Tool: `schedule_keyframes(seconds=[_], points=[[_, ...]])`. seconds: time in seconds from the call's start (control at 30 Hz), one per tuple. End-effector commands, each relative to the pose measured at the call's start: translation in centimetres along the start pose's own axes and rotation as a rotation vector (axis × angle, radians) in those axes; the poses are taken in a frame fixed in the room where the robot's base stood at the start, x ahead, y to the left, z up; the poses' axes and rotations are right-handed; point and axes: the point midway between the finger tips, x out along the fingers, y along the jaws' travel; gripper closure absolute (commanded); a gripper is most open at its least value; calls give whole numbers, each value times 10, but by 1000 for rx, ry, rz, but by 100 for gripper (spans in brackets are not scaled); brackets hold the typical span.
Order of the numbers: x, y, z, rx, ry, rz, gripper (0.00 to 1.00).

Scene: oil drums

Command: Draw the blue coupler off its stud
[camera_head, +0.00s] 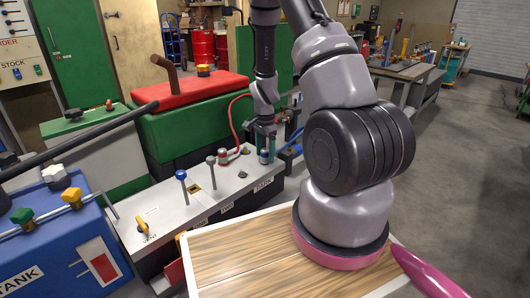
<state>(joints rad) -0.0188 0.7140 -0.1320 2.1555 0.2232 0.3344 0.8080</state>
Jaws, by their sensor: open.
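My gripper (264,150) points down over the back right of a grey bench panel. Its fingers are open and stand around the blue coupler (264,157), a small silver piece with a blue band. I cannot tell whether the fingers touch it. A blue hose (292,143) shows just right of the gripper. The stud under the coupler is hidden. A similar red coupler (223,157) with a red hose (233,118) sits to the left on the same panel.
The panel (225,196) carries a blue-knobbed lever (181,175), a grey-knobbed lever (211,161) and a yellow handle (143,226). A green machine with a red top (195,91) stands behind. A blue tank (65,240) is at left. A wooden-topped tray (225,255) is in front.

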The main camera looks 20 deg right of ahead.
Motion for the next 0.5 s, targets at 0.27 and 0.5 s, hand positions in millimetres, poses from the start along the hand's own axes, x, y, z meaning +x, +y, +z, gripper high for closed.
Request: schedule_keyframes(seconds=[0.27,0.5], points=[[0,0,0,0,0,0,100],[-2,0,0,0,1,-1,100]])
